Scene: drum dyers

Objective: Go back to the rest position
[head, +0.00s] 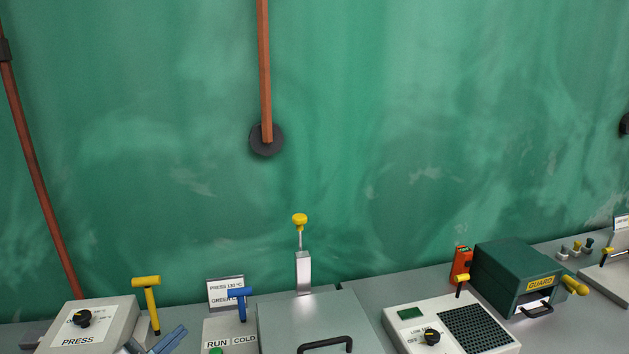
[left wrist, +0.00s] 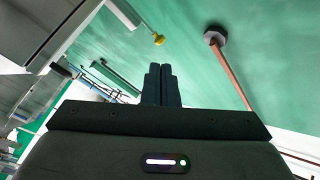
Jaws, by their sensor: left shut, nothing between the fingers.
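My left gripper (head: 178,332) shows at the bottom left of the head view, in front of the bench between the PRESS box and the RUN/COLD panel. Only its grey-blue fingers and a bit of its body show there. In the left wrist view its two dark fingers (left wrist: 161,72) are side by side, closed, with nothing between them. My right gripper is not in view.
The PRESS box (head: 88,328) with a yellow T-handle (head: 147,292) is closest to the left gripper. A blue T-handle (head: 239,300), a lidded metal box (head: 310,318) with a yellow-knobbed lever (head: 300,222), and a green GUARD box (head: 515,275) stand rightward. A green wall is behind.

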